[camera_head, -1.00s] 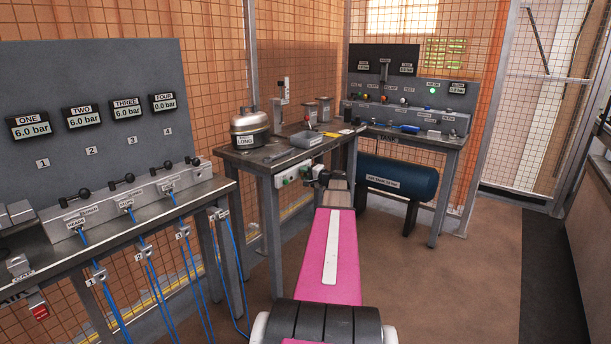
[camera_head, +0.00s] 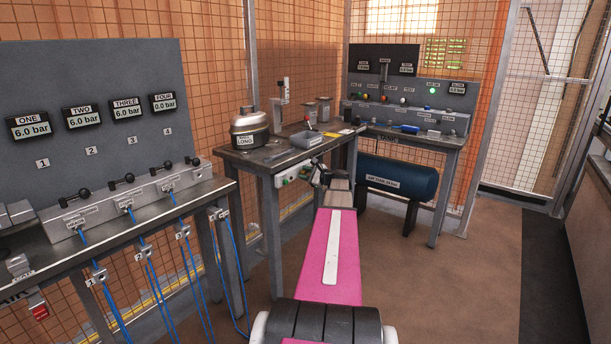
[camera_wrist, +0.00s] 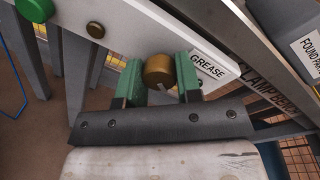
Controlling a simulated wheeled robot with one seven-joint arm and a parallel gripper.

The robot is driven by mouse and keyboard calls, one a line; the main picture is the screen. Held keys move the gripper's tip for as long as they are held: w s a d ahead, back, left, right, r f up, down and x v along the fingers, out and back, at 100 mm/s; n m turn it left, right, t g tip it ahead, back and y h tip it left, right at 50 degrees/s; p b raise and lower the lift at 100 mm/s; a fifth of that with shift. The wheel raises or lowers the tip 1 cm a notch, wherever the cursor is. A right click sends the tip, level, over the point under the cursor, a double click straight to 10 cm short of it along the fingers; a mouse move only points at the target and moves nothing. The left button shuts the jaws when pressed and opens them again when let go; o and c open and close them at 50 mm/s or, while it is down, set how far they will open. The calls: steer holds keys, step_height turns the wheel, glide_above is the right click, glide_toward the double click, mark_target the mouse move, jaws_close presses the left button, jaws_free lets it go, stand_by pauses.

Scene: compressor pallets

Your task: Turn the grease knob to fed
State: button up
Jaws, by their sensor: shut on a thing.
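The grease knob (camera_wrist: 158,70) is a round brass-coloured knob on a white panel in the wrist view. The GREASE label (camera_wrist: 207,67) is just to its right. My gripper (camera_wrist: 160,75) has green-padded fingers, one on each side of the knob, and is shut on it. A small pale mark shows low on the knob. I cannot make out a "fed" marking or which setting the knob is at. In the head view my gripper (camera_head: 318,178) is at the front of the middle bench, and my arm hides most of the knob's area.
The white panel (camera_wrist: 180,30) also carries a green button (camera_wrist: 35,8) and a dark brown knob (camera_wrist: 95,29). The middle bench (camera_head: 262,160) holds a metal pot (camera_head: 249,130) and a grey tray (camera_head: 307,140). A blue tank (camera_head: 400,178) lies behind, to the right. Open floor is at right.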

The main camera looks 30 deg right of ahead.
steer(key=m, duration=0.5)
steer(key=shift+y, duration=0.4)
steer(key=m, duration=0.5)
steer(key=shift+f+t, duration=0.1)
steer(key=shift+t, duration=0.2)
steer(key=shift+m, duration=0.4)
steer(key=o, duration=0.9)
steer(key=shift+o, duration=0.2)
steer(key=v, duration=1.1)
steer(key=shift+w+f, duration=0.1)
steer(key=shift+w, duration=0.05)
